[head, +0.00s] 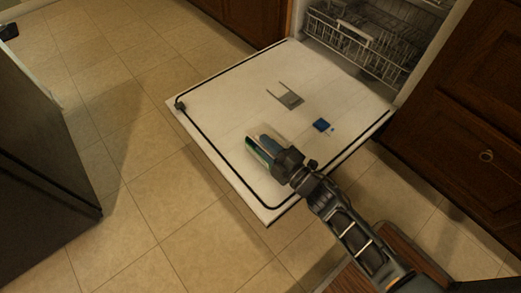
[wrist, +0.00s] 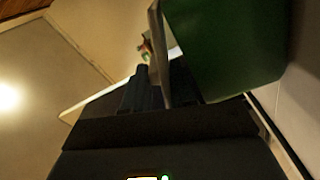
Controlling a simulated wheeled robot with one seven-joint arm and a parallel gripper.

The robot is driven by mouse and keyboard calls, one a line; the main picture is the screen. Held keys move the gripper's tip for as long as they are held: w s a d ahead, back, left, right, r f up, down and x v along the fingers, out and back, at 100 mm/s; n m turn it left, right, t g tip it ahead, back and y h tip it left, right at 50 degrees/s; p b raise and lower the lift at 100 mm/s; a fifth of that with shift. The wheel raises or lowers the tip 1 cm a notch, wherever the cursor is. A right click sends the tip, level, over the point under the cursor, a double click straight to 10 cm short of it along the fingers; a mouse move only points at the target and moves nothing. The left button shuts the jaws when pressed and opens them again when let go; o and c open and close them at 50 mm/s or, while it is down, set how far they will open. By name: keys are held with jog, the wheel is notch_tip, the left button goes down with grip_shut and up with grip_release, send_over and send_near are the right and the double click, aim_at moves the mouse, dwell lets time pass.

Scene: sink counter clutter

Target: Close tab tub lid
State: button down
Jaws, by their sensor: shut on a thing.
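A green-teal tub (head: 257,152) is at my gripper's tip, over the near part of the open white dishwasher door. In the wrist view the green tub (wrist: 225,45) fills the upper right, with a thin pale panel (wrist: 157,50), possibly its lid, standing at its left side. My gripper (wrist: 165,88) is shut on the tub at this thin panel; I cannot tell whether that panel is lid or wall. In the head view my gripper (head: 281,160) partly hides the tub. The tub's opening and the far fingertip are not clear.
The dishwasher door (head: 225,92) lies open and flat. A blue tab (head: 321,125) and a grey dispenser (head: 287,96) are on it. The wire rack (head: 350,40) is inside at the back. Wooden cabinets (head: 455,95) stand at right. Tiled floor is free at left.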

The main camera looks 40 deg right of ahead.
jog(key=shift+a+f+n, duration=0.1)
jog(key=shift+f+n, duration=0.15)
jog(key=shift+n, duration=0.05)
dwell(0.4)
jog(key=c, duration=1.1)
grip_release()
jog(key=shift+c, duration=0.2)
jog(key=shift+o, duration=0.3)
jog(key=shift+f, duration=0.1)
jog(key=shift+s, duration=0.1)
